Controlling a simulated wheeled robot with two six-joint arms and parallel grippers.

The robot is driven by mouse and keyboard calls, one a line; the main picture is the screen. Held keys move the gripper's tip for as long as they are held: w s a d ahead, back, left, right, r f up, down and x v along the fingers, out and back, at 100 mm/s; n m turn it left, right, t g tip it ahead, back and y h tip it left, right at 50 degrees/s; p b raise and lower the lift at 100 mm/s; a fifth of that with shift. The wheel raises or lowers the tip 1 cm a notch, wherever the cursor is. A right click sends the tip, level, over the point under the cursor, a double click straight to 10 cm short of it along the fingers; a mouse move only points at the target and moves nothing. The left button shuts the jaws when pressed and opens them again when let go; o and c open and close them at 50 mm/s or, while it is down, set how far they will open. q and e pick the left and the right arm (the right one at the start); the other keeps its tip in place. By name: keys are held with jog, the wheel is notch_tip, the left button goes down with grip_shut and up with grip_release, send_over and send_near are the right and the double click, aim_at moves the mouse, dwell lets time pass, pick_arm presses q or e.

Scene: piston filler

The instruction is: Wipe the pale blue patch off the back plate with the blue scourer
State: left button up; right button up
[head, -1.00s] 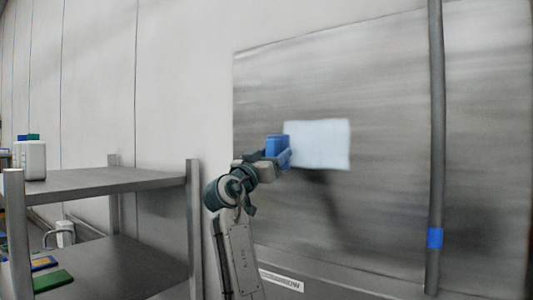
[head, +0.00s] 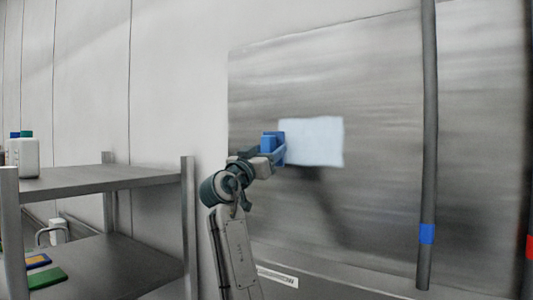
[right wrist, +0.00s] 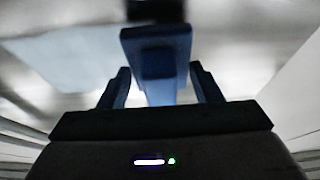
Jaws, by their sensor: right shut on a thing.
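The pale blue patch (head: 314,141) is a rectangle on the grey metal back plate (head: 390,80). My right gripper (head: 273,154) is shut on the blue scourer (head: 268,143) at the patch's left edge. In the right wrist view the scourer (right wrist: 157,45) stands between the two fingers of my right gripper (right wrist: 162,92), and the patch (right wrist: 75,60) lies to its left. I cannot tell whether the scourer touches the plate. My left gripper is not in view.
A vertical grey pipe (head: 430,130) with a blue band stands in front of the plate on the right. A metal shelf unit (head: 100,181) on the left holds white bottles (head: 27,158) and, lower down, green and blue pads (head: 47,278).

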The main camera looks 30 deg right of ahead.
jog(key=shift+w+d, duration=0.25)
jog(key=shift+d, duration=0.45)
jog(key=shift+s, duration=0.1)
